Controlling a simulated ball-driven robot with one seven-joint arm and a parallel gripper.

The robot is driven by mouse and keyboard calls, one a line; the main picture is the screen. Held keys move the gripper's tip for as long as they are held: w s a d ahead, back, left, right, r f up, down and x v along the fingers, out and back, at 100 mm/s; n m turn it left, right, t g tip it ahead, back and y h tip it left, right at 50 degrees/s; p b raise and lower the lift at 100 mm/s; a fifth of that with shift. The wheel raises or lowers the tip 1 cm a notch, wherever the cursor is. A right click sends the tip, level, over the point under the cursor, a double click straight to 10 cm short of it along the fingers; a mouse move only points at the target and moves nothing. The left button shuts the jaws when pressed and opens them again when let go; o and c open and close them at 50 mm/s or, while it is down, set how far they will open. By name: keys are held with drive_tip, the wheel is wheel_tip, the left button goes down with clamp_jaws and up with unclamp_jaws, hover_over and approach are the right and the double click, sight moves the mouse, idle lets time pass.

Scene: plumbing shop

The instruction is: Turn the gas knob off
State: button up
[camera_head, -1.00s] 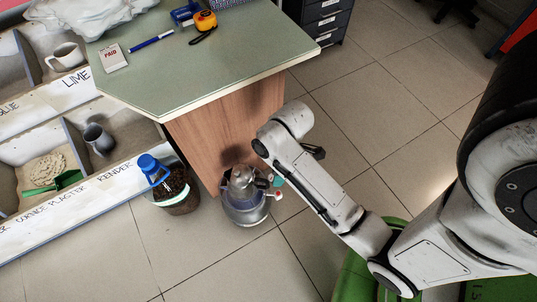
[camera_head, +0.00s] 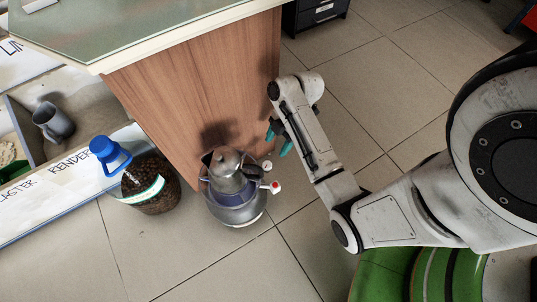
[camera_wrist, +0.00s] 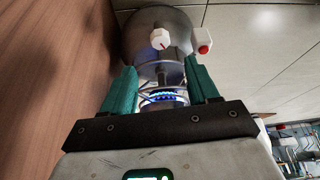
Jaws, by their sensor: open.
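A silver gas canister (camera_head: 238,214) stands on the tiled floor beside the wooden counter side, with a metal moka pot (camera_head: 230,170) on top. A blue flame ring (camera_wrist: 163,97) burns in the wrist view. My gripper (camera_head: 278,139) has teal fingers, open and empty, right of and above the pot in the head view. In the wrist view the knob lies beyond the fingertips (camera_wrist: 161,66), roughly between their lines.
The wooden counter side (camera_head: 200,90) rises close to the canister and my gripper. Bins with a grey mug (camera_head: 54,122) are further left.

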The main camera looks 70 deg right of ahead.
sight(267, 165)
drive_tip(key=b+x, duration=0.5)
drive_tip(key=x, duration=0.5)
drive_tip(key=c, duration=1)
